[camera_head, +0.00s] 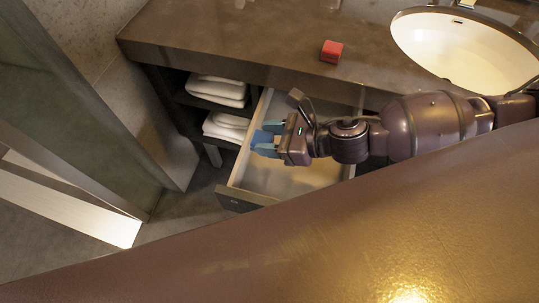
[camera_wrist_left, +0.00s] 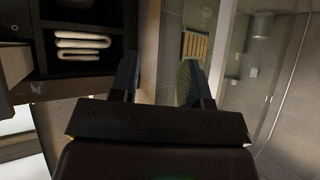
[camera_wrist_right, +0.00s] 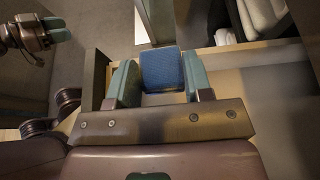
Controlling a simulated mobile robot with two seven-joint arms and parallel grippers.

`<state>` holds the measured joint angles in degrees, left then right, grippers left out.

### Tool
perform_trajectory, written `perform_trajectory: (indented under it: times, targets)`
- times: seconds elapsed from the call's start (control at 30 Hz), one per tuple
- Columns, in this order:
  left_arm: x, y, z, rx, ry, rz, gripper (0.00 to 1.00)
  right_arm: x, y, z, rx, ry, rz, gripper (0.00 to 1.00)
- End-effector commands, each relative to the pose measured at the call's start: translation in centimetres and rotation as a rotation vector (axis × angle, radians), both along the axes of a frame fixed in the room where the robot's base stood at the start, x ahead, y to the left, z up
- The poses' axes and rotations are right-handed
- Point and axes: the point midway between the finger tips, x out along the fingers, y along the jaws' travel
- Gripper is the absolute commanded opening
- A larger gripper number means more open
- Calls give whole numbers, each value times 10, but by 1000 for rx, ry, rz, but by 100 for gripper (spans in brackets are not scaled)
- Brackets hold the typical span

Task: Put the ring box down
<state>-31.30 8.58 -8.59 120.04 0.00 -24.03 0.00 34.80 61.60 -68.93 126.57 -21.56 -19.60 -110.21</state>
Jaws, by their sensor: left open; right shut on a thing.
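My right gripper (camera_head: 267,139) is shut on a small blue box (camera_head: 261,138), which I take to be the ring box. In the right wrist view the blue box (camera_wrist_right: 162,71) sits between the two teal fingers (camera_wrist_right: 161,82). The gripper holds it over the open drawer (camera_head: 237,190), toward its left side; I cannot tell whether it touches the drawer. My left gripper (camera_wrist_left: 157,82) is open and empty in the left wrist view. It also shows at the upper left of the right wrist view (camera_wrist_right: 52,36). It is not visible in the head view.
A red box (camera_head: 331,51) sits on the vanity counter (camera_head: 220,35), left of the white sink (camera_head: 465,48). Folded white towels (camera_head: 217,91) lie on shelves left of the drawer. The visible drawer floor (camera_head: 300,181) looks bare. Part of my own body covers the lower head view.

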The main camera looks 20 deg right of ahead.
Motion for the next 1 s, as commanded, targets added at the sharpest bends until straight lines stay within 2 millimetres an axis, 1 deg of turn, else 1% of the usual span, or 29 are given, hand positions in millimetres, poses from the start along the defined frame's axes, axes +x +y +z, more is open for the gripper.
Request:
perform_trajectory:
  times: [0.03,0.1,0.23,0.3,0.47,0.57,0.7,0.8,0.87,1.0]
  targets:
    - [-2,0,-8,0,11,-1,43,-1,0,-19,1,12,-2,23]
    - [-3,-1,-12,0,17,-3,43,-2,0,-33,2,13,-3,23]
    - [-6,0,-20,2,30,-5,43,-1,0,-53,0,10,-1,23]
    - [-6,0,-22,3,31,-6,43,0,0,-60,1,6,-2,23]
    - [0,1,-18,6,20,-11,43,0,0,-65,1,1,0,23]
    - [1,1,-21,7,20,-13,43,0,0,-72,1,3,0,23]
    - [-4,1,-33,7,42,-12,43,-1,0,-94,1,11,-3,23]
    - [-7,2,-40,8,56,-10,43,-1,0,-106,1,7,-2,23]
    - [-7,3,-40,9,57,-10,43,0,0,-108,0,3,-1,23]
    - [-5,3,-36,10,48,-9,43,0,0,-105,0,-2,-1,23]
